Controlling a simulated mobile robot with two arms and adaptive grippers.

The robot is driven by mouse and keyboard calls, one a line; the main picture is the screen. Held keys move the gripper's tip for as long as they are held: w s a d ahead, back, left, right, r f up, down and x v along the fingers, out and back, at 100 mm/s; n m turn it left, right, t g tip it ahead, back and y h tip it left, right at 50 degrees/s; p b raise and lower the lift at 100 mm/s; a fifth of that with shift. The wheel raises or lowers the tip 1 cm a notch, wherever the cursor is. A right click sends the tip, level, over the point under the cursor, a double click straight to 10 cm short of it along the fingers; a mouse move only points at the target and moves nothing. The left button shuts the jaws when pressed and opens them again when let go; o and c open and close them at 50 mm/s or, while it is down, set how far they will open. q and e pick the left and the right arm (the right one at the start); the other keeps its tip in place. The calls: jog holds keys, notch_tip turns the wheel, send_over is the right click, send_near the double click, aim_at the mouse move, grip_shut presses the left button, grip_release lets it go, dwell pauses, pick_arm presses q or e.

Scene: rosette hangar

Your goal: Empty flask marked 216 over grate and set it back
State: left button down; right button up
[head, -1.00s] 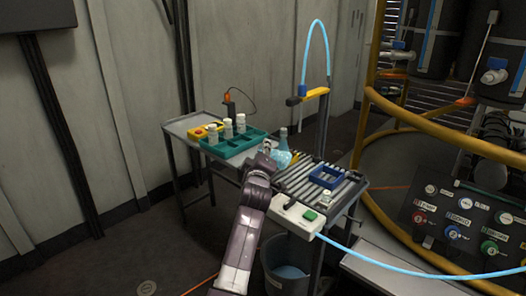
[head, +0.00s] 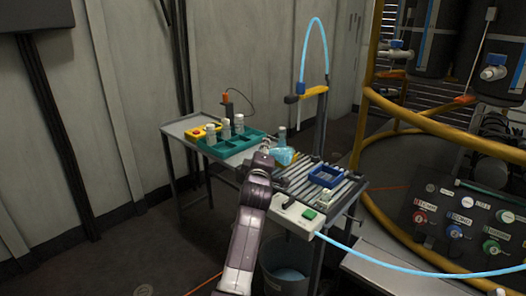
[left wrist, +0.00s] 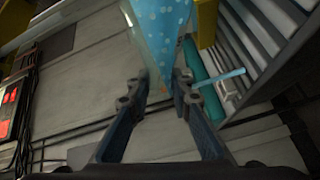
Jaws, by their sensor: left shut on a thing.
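No number is readable. The barred grate (head: 298,179) lies to the right of the flask. My right gripper is not in view.
A teal tray (head: 218,152) with several white-capped bottles stands on the table at left. A blue square frame (head: 326,174) and a small bottle (head: 327,195) sit on the grate. A bucket (head: 283,270) stands below.

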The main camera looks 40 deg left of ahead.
pick_arm(q)
jog(key=shift+d+r+n, duration=0.1)
jog(key=shift+n, duration=0.9)
jog(key=n, duration=0.1)
jog(key=n+p, duration=0.1)
jog(key=n, duration=0.3)
jog(key=shift+r+p, duration=0.3)
jog(key=shift+p, duration=0.05)
jog(key=n+p, duration=0.1)
jog(key=n, duration=0.2)
jog(key=shift+r+p, duration=0.15)
jog(key=shift+p, duration=0.25)
jog(key=shift+n, duration=0.3)
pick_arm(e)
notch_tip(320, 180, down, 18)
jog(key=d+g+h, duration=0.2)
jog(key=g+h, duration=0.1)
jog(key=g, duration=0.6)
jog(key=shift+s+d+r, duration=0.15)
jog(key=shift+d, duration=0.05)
